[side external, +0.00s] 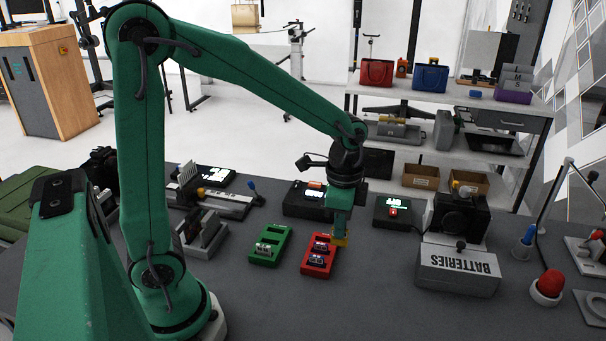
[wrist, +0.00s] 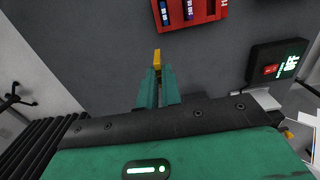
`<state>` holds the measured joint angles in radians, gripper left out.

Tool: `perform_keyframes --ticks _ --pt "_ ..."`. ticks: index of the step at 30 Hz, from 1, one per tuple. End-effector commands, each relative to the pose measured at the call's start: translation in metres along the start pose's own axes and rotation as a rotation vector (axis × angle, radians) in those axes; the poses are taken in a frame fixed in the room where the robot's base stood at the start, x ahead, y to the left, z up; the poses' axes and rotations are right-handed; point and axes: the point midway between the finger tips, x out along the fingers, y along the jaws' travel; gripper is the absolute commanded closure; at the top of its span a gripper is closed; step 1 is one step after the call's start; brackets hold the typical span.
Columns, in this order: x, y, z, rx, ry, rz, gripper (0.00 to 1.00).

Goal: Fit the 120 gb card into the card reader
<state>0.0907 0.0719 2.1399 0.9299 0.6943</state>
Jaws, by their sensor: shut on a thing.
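My gripper (side external: 342,236) is shut on a small yellow piece, seen edge-on in the wrist view (wrist: 157,57); it looks like a card, but no label on it is readable. It hangs near the far right side of a red tray (side external: 317,273) that holds small dark and blue cards. The tray's edge also shows at the top of the wrist view (wrist: 213,13). A green tray (side external: 262,260) to its left holds a pale card. A black box with a lit screen (side external: 305,203) stands behind the trays; I cannot tell if it is the card reader.
A black box with green "OFF" text and a red button (side external: 391,213) stands right of my gripper. A grey BATTERIES box (side external: 458,273) and a black device (side external: 461,217) are farther right. Grey racks (side external: 203,235) stand at left. The front table is clear.

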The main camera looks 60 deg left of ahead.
Motion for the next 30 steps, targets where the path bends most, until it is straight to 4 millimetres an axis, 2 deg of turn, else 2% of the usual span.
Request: perform_keyframes --ticks 14,19,23,30 --pt "0.0 -0.001 0.0 0.0 0.0 0.0 1.0" --pt "0.0 -0.011 0.001 -0.003 0.0 0.0 1.0" --pt "-0.002 -0.028 0.004 -0.005 0.0 0.0 1.0" --pt "-0.004 -0.083 0.018 -0.008 0.0 0.0 1.0"
